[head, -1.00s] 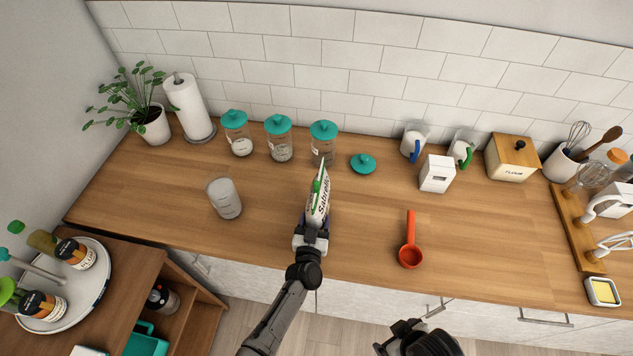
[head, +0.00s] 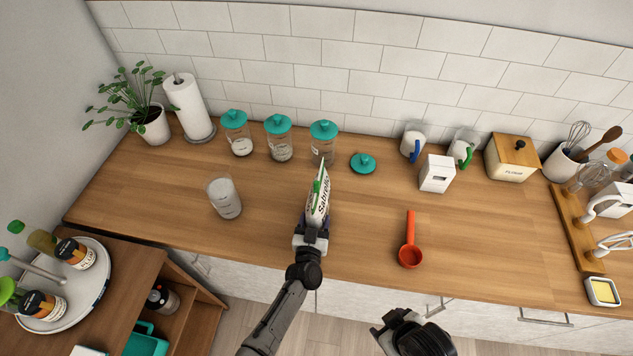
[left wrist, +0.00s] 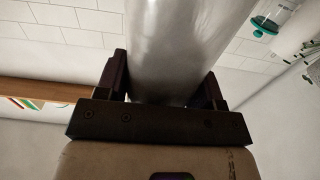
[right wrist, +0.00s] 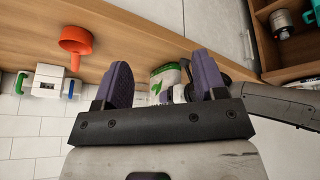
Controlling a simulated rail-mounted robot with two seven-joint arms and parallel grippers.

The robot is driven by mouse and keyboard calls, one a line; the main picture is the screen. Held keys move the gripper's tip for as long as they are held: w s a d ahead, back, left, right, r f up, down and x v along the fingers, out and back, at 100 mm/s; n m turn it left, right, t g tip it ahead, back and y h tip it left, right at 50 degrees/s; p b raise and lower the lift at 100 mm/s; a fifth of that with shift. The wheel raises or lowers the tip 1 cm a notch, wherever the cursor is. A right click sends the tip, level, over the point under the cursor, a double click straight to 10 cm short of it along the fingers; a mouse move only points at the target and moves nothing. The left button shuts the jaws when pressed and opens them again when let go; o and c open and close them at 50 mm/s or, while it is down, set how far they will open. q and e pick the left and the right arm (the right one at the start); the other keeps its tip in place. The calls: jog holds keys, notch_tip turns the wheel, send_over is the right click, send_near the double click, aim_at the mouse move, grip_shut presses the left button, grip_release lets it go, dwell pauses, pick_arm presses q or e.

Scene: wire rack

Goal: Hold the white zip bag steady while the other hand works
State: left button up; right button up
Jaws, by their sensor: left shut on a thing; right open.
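The white zip bag (head: 319,200), with green and dark print, stands upright over the counter's front part. My left gripper (head: 312,232) is shut on its lower part. In the left wrist view the bag (left wrist: 178,50) rises pale and shiny between the two fingers (left wrist: 165,92). The bag also shows in the right wrist view (right wrist: 168,78), partly hidden behind a finger. My right gripper (head: 395,325) is in front of the counter's edge, to the right of the bag and apart from it. In the right wrist view its fingers (right wrist: 163,85) are open.
A red scoop (head: 410,245) lies right of the bag. An open clear jar (head: 224,198) stands left, and a teal lid (head: 363,163) lies behind. Several teal-lidded jars (head: 279,140) line the wall. A white carton (head: 436,174) stands back right. The counter's left front is clear.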

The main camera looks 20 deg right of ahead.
jog(key=w+a+r+n+t, duration=0.1)
jog(key=w+r+t, duration=0.1)
jog(key=w, duration=0.2)
jog(key=w+a+r+n+t, duration=0.2)
jog(key=w, duration=0.3)
jog(key=w+a+r+n+t, duration=0.1)
jog(key=w+r+t, duration=0.1)
jog(key=w, duration=0.2)
jog(key=shift+w+a+n, duration=0.15)
jog(key=shift+w+n, duration=0.15)
jog(key=shift+n, duration=0.1)
jog(key=c, duration=0.4)
jog(key=w+a+r+n+t+y, duration=0.4)
jog(key=w+a+r+n+t, duration=0.4)
jog(key=r, duration=0.3)
jog(key=w+a+r+n+g+y, duration=0.1)
jog(key=a+r+n+g+y, duration=0.2)
jog(key=a+r+n+y, duration=0.45)
jog(key=w+a+r+n+g+y, duration=0.1)
jog(key=a+r+n+g+y, duration=0.3)
jog(key=n+y, duration=0.75)
jog(key=n+g+h, duration=1.2)
jog(key=n+h, duration=1.1)
jog(key=n, duration=0.8)
send_over(316, 182)
notch_tip(316, 182, down, 5)
jog(key=shift+f, duration=5.4)
